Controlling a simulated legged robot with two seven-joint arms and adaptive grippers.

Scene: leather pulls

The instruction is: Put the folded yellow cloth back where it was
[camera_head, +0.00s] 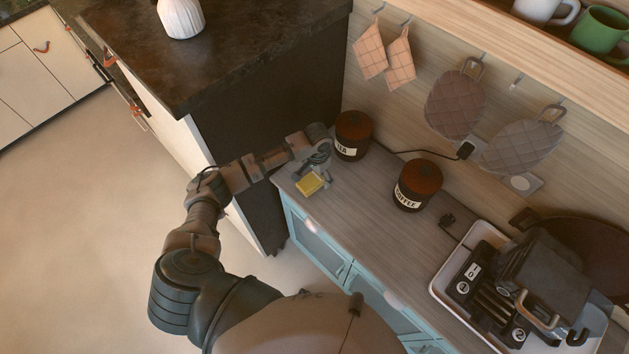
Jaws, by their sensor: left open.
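The folded yellow cloth (309,185) is a small square on the wooden counter (372,205), near its left end. My left gripper (322,167) is just behind and above the cloth, with its arm coming in from the left. Its jaws are open. The view is too small to tell whether a finger touches the cloth. My right gripper is out of view.
A dark tea canister (352,135) stands close beside my left gripper. A coffee canister (416,185) stands further right. A white tray (440,283) with a dark appliance (545,285) fills the right end. The counter between is mostly clear. A tall dark cabinet (270,120) borders the left.

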